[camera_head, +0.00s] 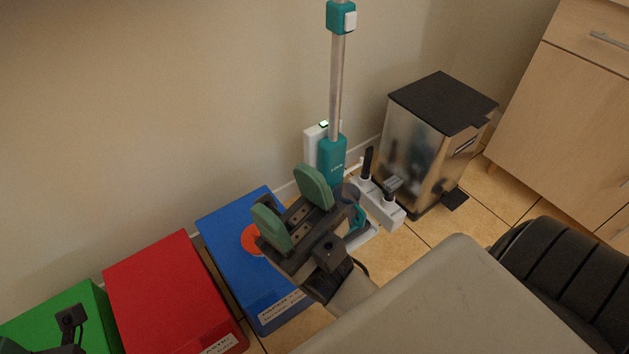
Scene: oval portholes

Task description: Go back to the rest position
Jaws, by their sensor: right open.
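My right gripper (292,207) is in the middle of the head camera view, with two green finger pads spread apart. It is open, and nothing shows between the pads. In the picture it overlaps the blue box (232,222) and lies just below the teal and grey upright stick appliance (333,158); how far it is from them is hard to tell. A dark part at the bottom left corner looks like part of my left gripper (70,320).
A red box (165,290) and a green box (62,318) stand by the wall, left of the blue one. An orange round shape (252,239) shows on the blue box. A metal bin (412,155) with a black lid and a wooden cabinet (570,115) stand at the right.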

